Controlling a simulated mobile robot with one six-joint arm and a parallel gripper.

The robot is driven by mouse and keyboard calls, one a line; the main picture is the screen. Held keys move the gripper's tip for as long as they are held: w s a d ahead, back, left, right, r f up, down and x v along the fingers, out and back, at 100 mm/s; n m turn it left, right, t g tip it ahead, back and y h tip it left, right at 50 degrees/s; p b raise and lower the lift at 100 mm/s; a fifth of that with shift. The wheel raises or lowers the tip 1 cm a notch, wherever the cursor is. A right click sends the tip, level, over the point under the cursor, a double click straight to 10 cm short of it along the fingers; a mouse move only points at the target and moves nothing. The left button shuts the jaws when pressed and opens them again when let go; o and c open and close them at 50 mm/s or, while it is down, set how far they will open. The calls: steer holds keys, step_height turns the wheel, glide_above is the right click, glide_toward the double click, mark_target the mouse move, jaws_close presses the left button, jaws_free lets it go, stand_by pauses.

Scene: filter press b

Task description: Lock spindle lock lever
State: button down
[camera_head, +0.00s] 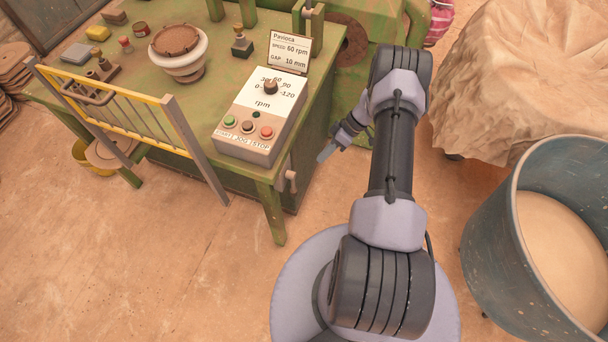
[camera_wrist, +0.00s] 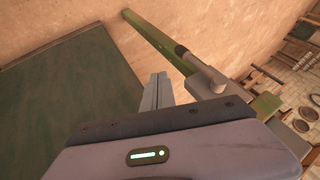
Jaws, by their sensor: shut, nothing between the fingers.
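A small pale lever (camera_head: 291,183), apparently the spindle lock lever, is mounted at the front right corner of the green machine table and hangs down beside the leg. In the wrist view, a grey lever (camera_wrist: 203,70) with a dark grip end lies across a green bar, to the right of my fingers. My gripper (camera_head: 325,153) is to the right of the lever and apart from it in the head view. Its fingers are shut and empty, and they also show in the wrist view (camera_wrist: 158,77).
A control box (camera_head: 255,125) with a dial and buttons stands on the green table (camera_head: 190,115). A yellow guard frame (camera_head: 110,103) is at its left. A blue tub (camera_head: 497,250) and a covered heap (camera_head: 530,75) are at the right. Floor is clear in front.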

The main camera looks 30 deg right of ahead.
steer(key=a+f+b, duration=0.3)
steer(key=a+f, duration=0.5)
steer(key=a, duration=0.1)
steer(key=shift+s+b, duration=0.3)
steer(key=shift+s, duration=0.15)
steer(key=shift+s+a, duration=0.1)
